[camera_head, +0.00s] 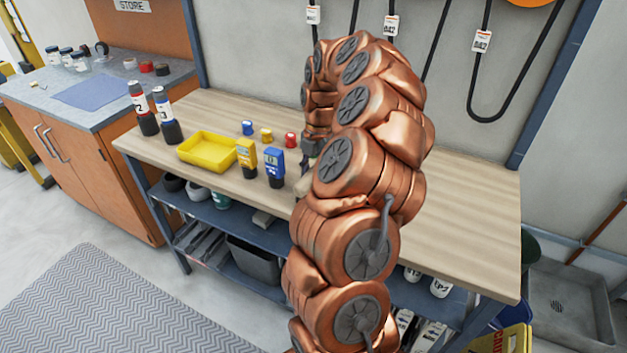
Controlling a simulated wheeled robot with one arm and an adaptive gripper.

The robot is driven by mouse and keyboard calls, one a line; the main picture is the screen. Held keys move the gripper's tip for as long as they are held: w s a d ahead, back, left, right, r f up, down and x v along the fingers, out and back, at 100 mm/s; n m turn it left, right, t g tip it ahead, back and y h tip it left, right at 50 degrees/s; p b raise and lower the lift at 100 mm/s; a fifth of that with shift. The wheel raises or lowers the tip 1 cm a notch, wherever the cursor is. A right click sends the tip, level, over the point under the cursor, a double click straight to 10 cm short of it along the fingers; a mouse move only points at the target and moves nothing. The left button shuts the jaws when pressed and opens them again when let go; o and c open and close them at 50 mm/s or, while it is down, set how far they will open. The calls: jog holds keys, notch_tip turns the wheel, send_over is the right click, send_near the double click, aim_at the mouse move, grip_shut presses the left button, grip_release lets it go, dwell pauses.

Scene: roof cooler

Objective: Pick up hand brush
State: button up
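My copper-coloured arm rises through the middle of the view and bends down over the wooden workbench (455,215). Only a small dark part of my gripper (310,149) shows at the left edge of the arm. Its fingers are hidden, so I cannot see whether it is open or shut. I cannot make out a hand brush for certain. A small beige piece (302,184) shows at the arm's left edge on the bench, mostly covered, and I cannot tell what it is.
A yellow tray (190,158), two labelled bottles (143,108), a yellow device (246,155), a blue device (273,163) and small coloured pots (266,136) occupy the bench's left half. Its right end is clear. Cables (482,60) hang on the wall behind.

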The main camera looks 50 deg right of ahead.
jog(key=shift+c, duration=0.8)
